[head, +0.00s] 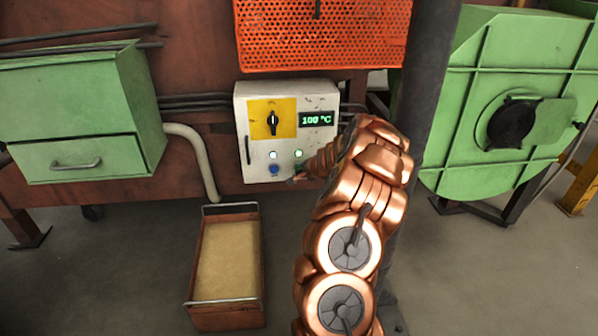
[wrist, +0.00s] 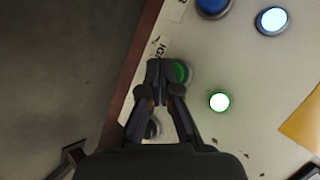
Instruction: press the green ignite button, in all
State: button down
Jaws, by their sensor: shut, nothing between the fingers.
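The white control box (head: 258,130) is mounted on the rust-brown furnace frame. In the wrist view the green ignite button (wrist: 182,73) sits beside a label (wrist: 158,46) reading "IG", partly covered by my fingertips. My gripper (wrist: 162,68) is shut and empty, its tips over the button's left edge; I cannot tell whether they touch it. In the head view my gripper (head: 293,180) is at the box's lower edge, and the arm hides part of the box. A lit green lamp (wrist: 219,102) glows next to the button, and it also shows in the head view (head: 299,154).
A blue button (head: 274,169) and a lit pale lamp (head: 273,155) are to the left. Above are a black rotary switch (head: 272,122) and a display (head: 317,119) reading 100 °C. A sand-filled tray (head: 199,265) stands on the floor; a dark post (head: 428,90) is at the right.

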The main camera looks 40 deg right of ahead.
jog(key=shift+s+a, duration=0.2)
jog(key=shift+a, duration=0.05)
jog(key=shift+s+a+b, duration=0.75)
jog(key=shift+s, duration=0.25)
jog(key=shift+s+a+b, duration=0.7)
jog(key=shift+s+a, duration=0.05)
jog(key=shift+s, duration=0.25)
